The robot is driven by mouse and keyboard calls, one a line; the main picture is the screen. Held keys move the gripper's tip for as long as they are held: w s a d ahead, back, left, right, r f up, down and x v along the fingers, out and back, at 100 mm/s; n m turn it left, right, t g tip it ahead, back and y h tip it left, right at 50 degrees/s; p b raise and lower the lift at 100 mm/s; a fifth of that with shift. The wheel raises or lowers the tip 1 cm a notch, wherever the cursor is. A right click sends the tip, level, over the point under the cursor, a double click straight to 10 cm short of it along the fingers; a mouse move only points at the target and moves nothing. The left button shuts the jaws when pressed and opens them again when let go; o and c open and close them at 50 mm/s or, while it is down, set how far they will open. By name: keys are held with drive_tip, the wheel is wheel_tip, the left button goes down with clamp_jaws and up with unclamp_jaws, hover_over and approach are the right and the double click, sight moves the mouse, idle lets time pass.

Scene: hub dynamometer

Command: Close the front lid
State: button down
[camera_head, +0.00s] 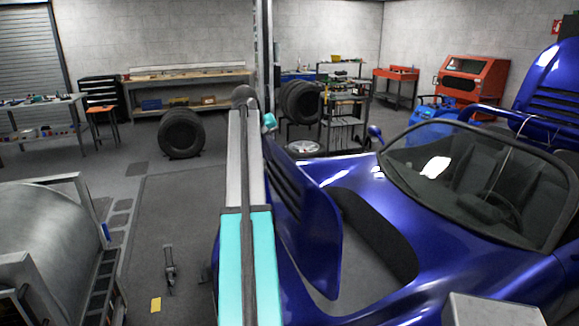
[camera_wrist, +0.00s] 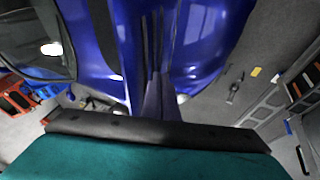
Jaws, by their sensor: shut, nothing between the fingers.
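The blue car's front lid (camera_head: 312,225) is raised in the head view, standing steeply over the open front bay (camera_head: 362,255). Dark slots mark its upper left part. My arm stands in front of the lid's left side and hides part of it. The gripper's fingers cannot be made out in the head view. In the wrist view, my gripper (camera_wrist: 160,78) is shut and empty, its fingers pointing at dark slots and blue bodywork. I cannot tell whether the fingers touch the lid.
The windshield (camera_head: 475,180) and raised rear lid (camera_head: 550,85) are at right. A metal roller (camera_head: 60,235) stands at lower left. A tyre (camera_head: 181,133) and workbench (camera_head: 190,88) are at the back. Floor between roller and car is mostly clear, with a small yellow item (camera_head: 156,304).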

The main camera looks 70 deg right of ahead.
drive_tip(key=s+r, duration=0.1)
drive_tip(key=s+d+r, duration=0.1)
drive_tip(key=r, duration=0.1)
drive_tip(key=shift+s, duration=0.25)
drive_tip(key=p, duration=0.4)
approach(293, 172)
wheel_tip(293, 172, down, 4)
drive_tip(key=w+d, duration=0.1)
drive_tip(key=shift+s+d+f+p, duration=0.35)
drive_tip(key=shift+s+d+f, duration=0.1)
drive_tip(key=shift+d+f, duration=0.15)
drive_tip(key=shift+d+r, duration=0.1)
drive_tip(key=shift+d, duration=0.1)
